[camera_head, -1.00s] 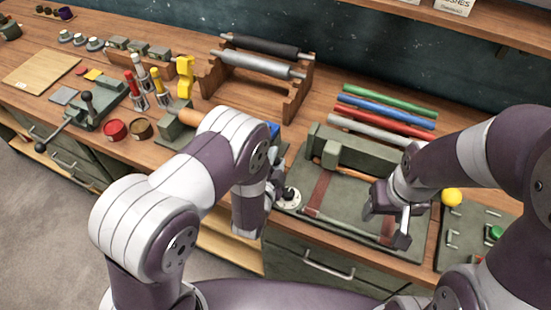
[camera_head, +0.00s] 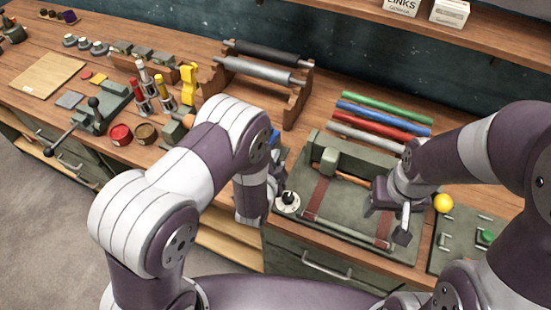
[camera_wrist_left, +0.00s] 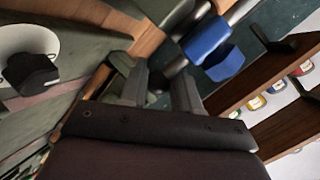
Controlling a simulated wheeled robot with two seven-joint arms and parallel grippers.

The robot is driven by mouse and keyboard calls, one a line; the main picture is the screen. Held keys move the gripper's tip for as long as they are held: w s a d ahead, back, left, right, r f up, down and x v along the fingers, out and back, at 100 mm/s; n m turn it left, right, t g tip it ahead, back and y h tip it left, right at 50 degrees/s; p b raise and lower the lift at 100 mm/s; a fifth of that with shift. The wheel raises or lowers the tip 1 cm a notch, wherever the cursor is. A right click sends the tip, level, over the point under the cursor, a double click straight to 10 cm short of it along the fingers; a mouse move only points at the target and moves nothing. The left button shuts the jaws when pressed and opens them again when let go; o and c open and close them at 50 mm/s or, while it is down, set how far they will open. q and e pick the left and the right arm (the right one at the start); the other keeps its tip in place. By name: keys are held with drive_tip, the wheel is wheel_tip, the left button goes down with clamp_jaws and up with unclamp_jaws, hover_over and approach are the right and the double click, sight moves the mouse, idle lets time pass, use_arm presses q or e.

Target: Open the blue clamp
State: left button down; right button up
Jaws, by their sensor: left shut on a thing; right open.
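The blue clamp (camera_head: 275,138) shows only as a small blue patch behind my left arm in the head view. In the left wrist view its blue body (camera_wrist_left: 208,46) sits on grey metal, just beyond the fingertips. My left gripper (camera_head: 279,182) is mostly hidden by its own arm in the head view. In the wrist view its fingers (camera_wrist_left: 160,88) are shut on a dark part close to the clamp. I cannot make out whether that part belongs to the clamp. My right gripper (camera_head: 390,217) is open and empty above the right part of the green bench fixture (camera_head: 345,220).
A white dial with a black knob (camera_head: 288,203) is close to my left gripper. A roller rack (camera_head: 290,100) and several coloured rods (camera_head: 385,115) are behind. A shelf (camera_head: 480,45) overhangs the back.

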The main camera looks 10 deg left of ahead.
use_arm(q)
drive_tip(key=r+g+p, duration=0.1)
drive_tip(key=r+p, duration=0.1)
drive_tip(key=w+r+g+p, duration=0.1)
drive_tip(key=p, duration=0.1)
drive_tip(key=shift+d+r+g+y+p, duration=0.2)
drive_tip(key=shift+r+g+y+p, duration=0.1)
drive_tip(key=shift+r+p, duration=0.05)
drive_tip(key=shift+w+d+r+g+y+p, duration=0.1)
drive_tip(key=shift+w+r+g+y+p, duration=0.3)
drive_tip(key=shift+g+p, duration=0.65)
drive_tip(key=c, duration=1.2)
unclamp_jaws()
drive_tip(key=shift+o, duration=1.4)
drive_tip(key=shift+w, duration=0.1)
